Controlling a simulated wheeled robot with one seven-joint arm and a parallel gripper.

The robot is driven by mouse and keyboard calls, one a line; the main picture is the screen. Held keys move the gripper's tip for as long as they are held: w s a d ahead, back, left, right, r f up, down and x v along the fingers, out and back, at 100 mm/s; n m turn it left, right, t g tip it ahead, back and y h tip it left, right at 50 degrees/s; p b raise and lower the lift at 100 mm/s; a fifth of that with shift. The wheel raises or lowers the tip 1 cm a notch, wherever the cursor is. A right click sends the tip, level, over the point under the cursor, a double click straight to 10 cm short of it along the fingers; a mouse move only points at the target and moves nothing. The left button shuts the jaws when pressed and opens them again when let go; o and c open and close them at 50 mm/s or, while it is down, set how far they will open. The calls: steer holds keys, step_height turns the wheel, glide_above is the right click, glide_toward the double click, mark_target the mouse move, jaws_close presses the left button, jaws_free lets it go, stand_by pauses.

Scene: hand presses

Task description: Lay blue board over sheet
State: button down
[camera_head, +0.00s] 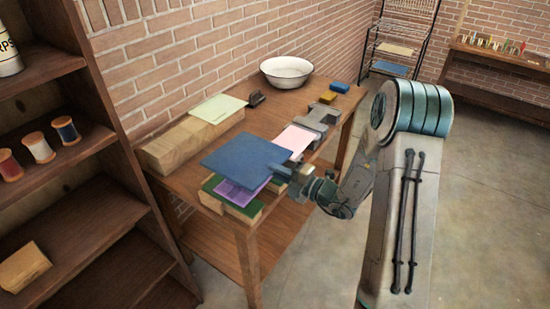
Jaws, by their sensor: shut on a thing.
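The blue board (243,156) is a flat dark-blue square, held roughly level by its right edge. My gripper (283,171) is shut on that edge, its body reaching in from the right. Below and in front of the board, a purple sheet (240,196) lies on a green board (249,209) on wooden blocks at the table's near end. The blue board hides the back part of this stack. It appears raised above the sheet, but the gap is hard to judge. A pink sheet (295,140) lies further back.
A pale green sheet (217,109) lies on wooden blocks (180,143) by the brick wall. A white bowl (286,71), grey metal blocks (319,117) and small yellow (328,97) and blue blocks (339,87) stand further back on the table. A shelf (75,190) stands left.

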steer(key=shift+s, duration=0.85)
steer(key=shift+s+a+f+b, duration=0.15)
steer(key=shift+s+b, duration=0.15)
steer(key=shift+b, duration=0.2)
steer(key=f+b, duration=0.1)
steer(key=f, duration=0.1)
steer(key=f+b, duration=0.2)
steer(key=w+f+b, duration=0.1)
steer(key=f, duration=0.1)
steer(key=shift+f+b, duration=0.1)
steer(key=shift+b, duration=0.2)
steer(key=shift+w+f+p, duration=0.1)
steer(key=shift+f+p, duration=0.1)
steer(key=shift+p, duration=0.4)
stand_by(1.2)
steer(key=c, duration=1.3)
jaws_free()
steer(key=shift+o, duration=0.2)
